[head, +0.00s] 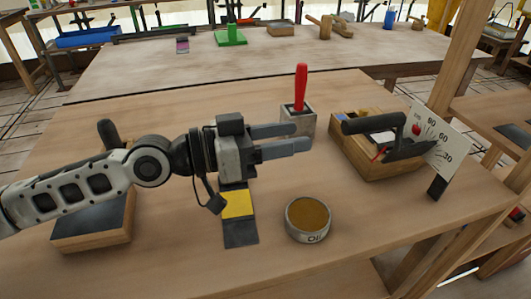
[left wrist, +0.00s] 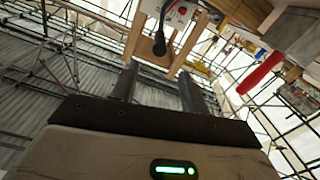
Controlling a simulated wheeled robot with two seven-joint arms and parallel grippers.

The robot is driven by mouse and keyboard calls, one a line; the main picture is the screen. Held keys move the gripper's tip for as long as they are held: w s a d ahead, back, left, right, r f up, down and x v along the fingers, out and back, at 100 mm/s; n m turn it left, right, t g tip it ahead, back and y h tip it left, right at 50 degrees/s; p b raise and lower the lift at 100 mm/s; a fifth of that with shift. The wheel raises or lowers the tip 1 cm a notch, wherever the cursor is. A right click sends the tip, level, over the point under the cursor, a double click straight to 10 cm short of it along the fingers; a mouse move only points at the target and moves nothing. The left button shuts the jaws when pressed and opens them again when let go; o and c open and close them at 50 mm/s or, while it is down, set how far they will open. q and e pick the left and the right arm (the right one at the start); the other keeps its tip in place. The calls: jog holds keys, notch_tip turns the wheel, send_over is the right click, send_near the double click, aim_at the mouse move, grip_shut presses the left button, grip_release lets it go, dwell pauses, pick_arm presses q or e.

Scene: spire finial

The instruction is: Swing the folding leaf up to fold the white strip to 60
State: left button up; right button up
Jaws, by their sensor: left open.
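The folding device (head: 372,160) is a wooden box at the right of the bench. A black bar handle (head: 372,122) stands on its top, and dark leaf-like metal (head: 408,148) lies at its right. A bit of the white strip (head: 383,137) shows below the handle. A white scale plate (head: 447,143) marked 90, 60 and 30 stands at its right end. My left gripper (head: 302,137) is open and empty, left of the device and apart from it. In the left wrist view, the device (left wrist: 182,14) and black handle end (left wrist: 158,46) show beyond the open fingers (left wrist: 157,78).
A grey block (head: 299,121) holding a red-handled tool (head: 301,88) stands just behind my left fingers. A round tin (head: 308,220) sits in front. A yellow-and-black piece (head: 239,205) lies below my gripper. A dark-topped wooden block (head: 92,228) is at left. Bench between tin and device is clear.

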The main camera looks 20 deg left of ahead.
pick_arm(q)
jog(key=b+v, duration=0.3)
dwell(0.4)
jog(key=shift+r, duration=0.1)
